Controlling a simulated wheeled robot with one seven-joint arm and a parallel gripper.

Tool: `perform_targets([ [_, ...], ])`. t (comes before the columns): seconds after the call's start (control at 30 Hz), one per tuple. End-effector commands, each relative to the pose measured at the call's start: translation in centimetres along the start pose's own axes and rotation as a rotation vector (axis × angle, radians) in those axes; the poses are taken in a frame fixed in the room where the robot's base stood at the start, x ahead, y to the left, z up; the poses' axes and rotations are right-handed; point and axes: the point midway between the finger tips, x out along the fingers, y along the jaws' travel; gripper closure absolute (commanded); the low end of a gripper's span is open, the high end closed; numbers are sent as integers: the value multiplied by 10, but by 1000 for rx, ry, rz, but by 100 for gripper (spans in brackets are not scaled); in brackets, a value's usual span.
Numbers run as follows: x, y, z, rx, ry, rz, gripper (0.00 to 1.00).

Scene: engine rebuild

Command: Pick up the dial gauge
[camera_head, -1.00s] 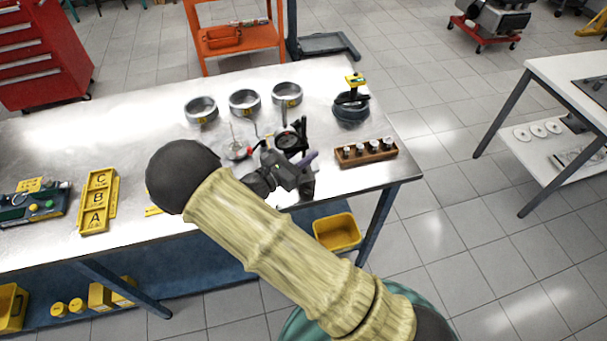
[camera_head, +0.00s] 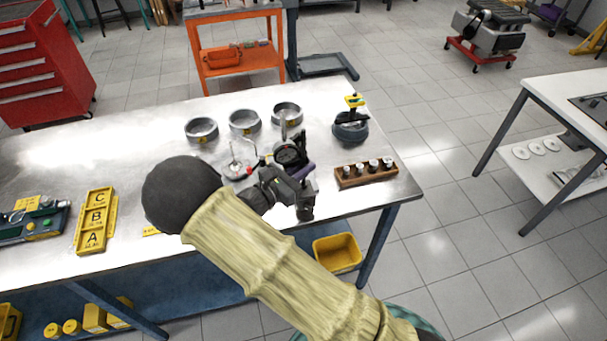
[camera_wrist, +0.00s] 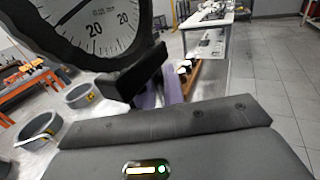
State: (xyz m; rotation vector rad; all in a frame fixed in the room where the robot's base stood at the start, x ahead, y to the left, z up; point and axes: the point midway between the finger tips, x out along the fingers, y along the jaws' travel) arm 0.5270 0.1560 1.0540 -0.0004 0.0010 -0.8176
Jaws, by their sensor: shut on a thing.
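The dial gauge (camera_wrist: 100,28) fills the upper left of the wrist view, its white face with black numbers close to the camera. In the head view the dial gauge (camera_head: 289,153) shows as a dark round body at the end of my gripper (camera_head: 283,172). My gripper is shut on the gauge. In the wrist view a dark finger pad (camera_wrist: 135,75) lies against the gauge's lower edge. My forearm hides part of the table, and the exact contact between the jaws and the gauge is partly hidden.
Several metal rings (camera_head: 245,121) stand behind the gauge on the metal table (camera_head: 130,130). A wooden block with metal pieces (camera_head: 366,173) is to the right, and a dark round part with a yellow top (camera_head: 350,126) is behind it. A lettered yellow tray (camera_head: 96,221) lies left.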

Motion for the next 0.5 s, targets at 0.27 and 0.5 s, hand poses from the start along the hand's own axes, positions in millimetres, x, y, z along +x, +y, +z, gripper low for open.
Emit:
perform_targets([
  [0.27, 0, 0, 46, 8, -5, 0, 100],
  [0.5, 0, 0, 74, 4, -4, -1, 100],
])
